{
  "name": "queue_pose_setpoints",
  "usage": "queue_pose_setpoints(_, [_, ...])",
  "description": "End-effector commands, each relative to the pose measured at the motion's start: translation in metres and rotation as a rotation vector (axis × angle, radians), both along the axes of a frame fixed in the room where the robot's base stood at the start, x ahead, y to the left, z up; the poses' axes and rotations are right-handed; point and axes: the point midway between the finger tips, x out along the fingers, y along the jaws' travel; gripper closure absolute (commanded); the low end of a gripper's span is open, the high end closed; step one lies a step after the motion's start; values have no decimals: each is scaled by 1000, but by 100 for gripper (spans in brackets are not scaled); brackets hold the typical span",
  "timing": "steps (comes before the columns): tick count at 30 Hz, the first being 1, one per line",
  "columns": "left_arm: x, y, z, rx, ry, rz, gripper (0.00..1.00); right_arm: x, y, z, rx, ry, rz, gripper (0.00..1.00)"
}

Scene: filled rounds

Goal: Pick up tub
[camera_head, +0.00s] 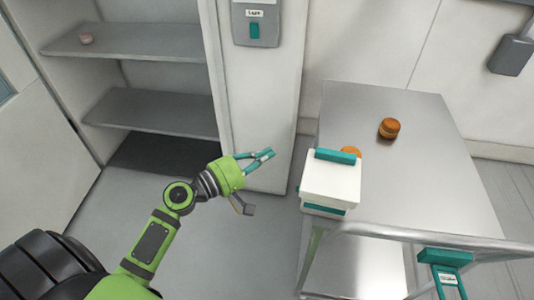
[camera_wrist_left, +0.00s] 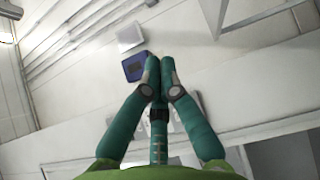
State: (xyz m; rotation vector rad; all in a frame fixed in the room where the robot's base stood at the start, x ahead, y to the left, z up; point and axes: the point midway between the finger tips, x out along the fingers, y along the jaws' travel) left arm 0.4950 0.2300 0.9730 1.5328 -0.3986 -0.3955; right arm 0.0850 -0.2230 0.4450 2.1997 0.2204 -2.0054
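I cannot tell for certain which thing is the tub. A small round brown-orange container (camera_head: 389,128) stands on the metal cart top. A second orange round thing (camera_head: 352,150) shows partly behind the white box's teal handle. A small pinkish round thing (camera_head: 86,38) sits on the upper shelf at the left. My left gripper (camera_head: 271,153) is in the air left of the cart, apart from all of these. Its teal fingertips (camera_wrist_left: 161,62) meet in the left wrist view, with nothing between them. My right gripper is not in view.
A white box (camera_head: 331,181) with teal trim stands at the cart's left edge, near my left gripper. The cart (camera_head: 440,180) has a front rail with a teal labelled holder (camera_head: 445,258). Grey shelves (camera_head: 150,112) stand at the left. A post carries a switch panel (camera_head: 255,24).

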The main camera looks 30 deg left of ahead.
Motion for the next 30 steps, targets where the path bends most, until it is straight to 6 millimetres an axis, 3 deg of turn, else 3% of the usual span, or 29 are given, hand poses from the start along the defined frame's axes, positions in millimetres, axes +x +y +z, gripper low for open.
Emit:
queue_pose_setpoints(3, [24, -13, 6, -4, -1, 0, 100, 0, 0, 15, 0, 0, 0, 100])
queue_pose_setpoints(10, [66, -36, 4, -2, 0, 1, 100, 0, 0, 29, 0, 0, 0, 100])
queue_pose_setpoints(18, [53, -69, 1, 0, 2, 2, 100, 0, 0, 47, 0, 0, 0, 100])
queue_pose_setpoints(30, [52, -73, -1, 2, 2, 2, 100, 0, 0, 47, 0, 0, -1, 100])
